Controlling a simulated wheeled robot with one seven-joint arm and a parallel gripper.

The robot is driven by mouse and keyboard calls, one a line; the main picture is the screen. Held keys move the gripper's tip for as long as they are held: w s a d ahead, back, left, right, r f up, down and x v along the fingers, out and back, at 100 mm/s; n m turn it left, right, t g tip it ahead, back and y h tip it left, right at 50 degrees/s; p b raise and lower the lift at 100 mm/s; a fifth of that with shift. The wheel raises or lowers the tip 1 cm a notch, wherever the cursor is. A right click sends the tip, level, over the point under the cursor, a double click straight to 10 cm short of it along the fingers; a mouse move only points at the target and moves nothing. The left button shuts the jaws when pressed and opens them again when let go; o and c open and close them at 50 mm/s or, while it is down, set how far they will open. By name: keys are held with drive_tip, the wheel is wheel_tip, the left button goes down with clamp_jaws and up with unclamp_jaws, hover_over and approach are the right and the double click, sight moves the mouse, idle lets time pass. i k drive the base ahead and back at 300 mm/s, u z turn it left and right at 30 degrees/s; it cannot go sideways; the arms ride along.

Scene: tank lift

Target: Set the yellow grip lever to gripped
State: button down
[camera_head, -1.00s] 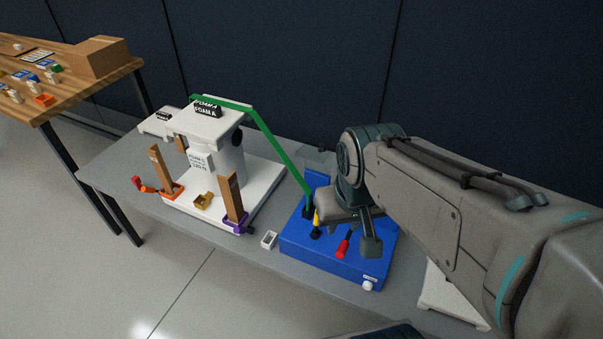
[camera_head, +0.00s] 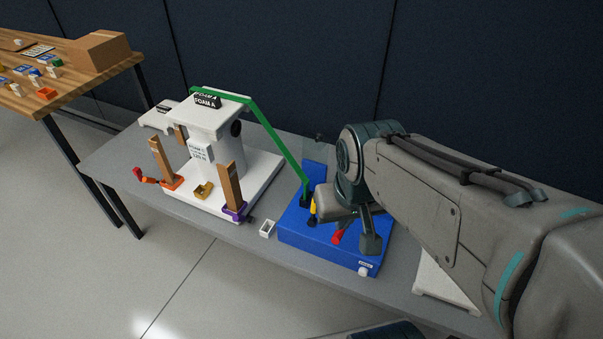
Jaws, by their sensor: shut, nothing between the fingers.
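The yellow grip lever (camera_head: 313,206) stands on top of the blue control box (camera_head: 300,239), near its left side. A dark base sits under the lever. My gripper (camera_head: 345,208) is over the box, close to the right of the yellow lever in the picture, with its fingers shut and empty. My arm hides part of the box top, and I cannot tell whether the gripper touches the lever. A red lever (camera_head: 338,237) on the box shows partly below my gripper.
A green bar (camera_head: 272,132) runs from the white machine (camera_head: 227,152) down to the box beside the yellow lever. A small white holder (camera_head: 267,228) stands left of the box on the grey table (camera_head: 222,230). A wooden table (camera_head: 75,85) is at far left.

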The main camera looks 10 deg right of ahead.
sight(312, 220)
drive_tip(key=k, duration=0.55)
drive_tip(key=u, duration=0.8)
drive_tip(key=i, duration=1.15)
drive_tip(key=z, duration=0.35)
